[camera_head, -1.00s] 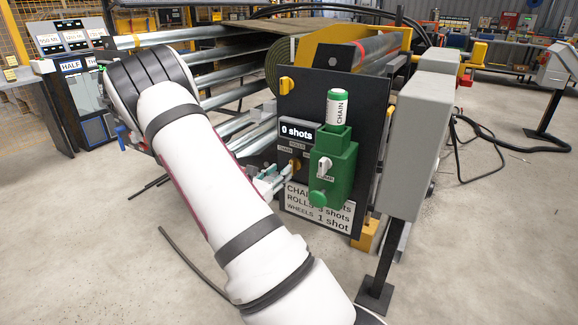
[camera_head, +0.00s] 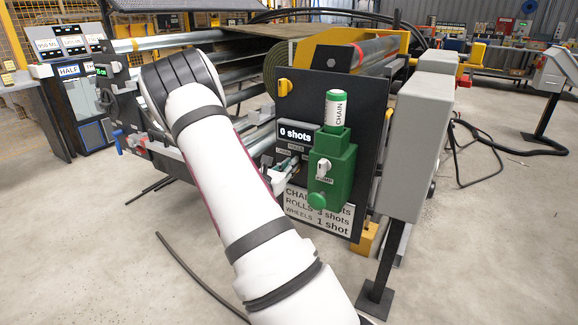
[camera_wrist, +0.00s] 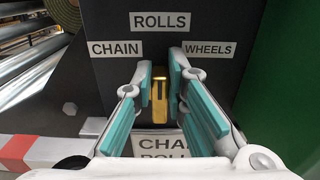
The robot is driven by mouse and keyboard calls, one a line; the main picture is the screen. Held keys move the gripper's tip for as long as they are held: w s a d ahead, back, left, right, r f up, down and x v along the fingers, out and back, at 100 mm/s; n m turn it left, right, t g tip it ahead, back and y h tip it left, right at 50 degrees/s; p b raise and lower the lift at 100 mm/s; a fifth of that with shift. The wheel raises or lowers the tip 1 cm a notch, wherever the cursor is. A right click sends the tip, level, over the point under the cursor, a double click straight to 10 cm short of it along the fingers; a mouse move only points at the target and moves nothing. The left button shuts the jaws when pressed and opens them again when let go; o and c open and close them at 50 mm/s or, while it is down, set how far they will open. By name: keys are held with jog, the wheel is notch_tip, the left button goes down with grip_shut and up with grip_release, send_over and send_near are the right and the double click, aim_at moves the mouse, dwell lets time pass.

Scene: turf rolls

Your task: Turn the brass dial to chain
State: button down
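The brass dial (camera_wrist: 160,98) is on the dark panel in the wrist view, its bar upright with a dark mark, in line with the ROLLS label (camera_wrist: 160,21). The CHAIN label (camera_wrist: 116,49) is at its upper left and the WHEELS label (camera_wrist: 208,49) at its upper right. My gripper (camera_wrist: 160,82) is open, its teal-padded fingers on either side of the dial; slim gaps seem to remain, and contact is not clear. In the head view my gripper (camera_head: 290,165) is at the panel and largely hides the dial.
A green pump unit (camera_head: 333,165) with a CHAIN canister (camera_head: 337,108) stands out from the panel just right of my gripper. The display (camera_head: 296,134) reads "0 shots". A grey box (camera_head: 418,140) stands farther right. Rollers (camera_head: 235,97) lie behind my arm.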

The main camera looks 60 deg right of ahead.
jog(key=shift+w+n+p, duration=0.1)
jog(key=shift+n+p, duration=0.3)
jog(key=shift+p, duration=0.05)
jog(key=n+p, duration=0.2)
jog(key=w+n+p, duration=0.1)
jog(key=n+p, duration=0.4)
jog(key=n, duration=0.1)
jog(key=shift+w+a+f+p, duration=0.1)
jog(key=shift+w+f+p, duration=0.15)
jog(key=shift+f+p, duration=0.05)
jog(key=shift+f+n, duration=0.1)
jog(key=shift+n, duration=0.2)
jog(key=c, duration=1.6)
grip_release()
jog(key=a, duration=1.2)
jog(key=shift+s, duration=0.45)
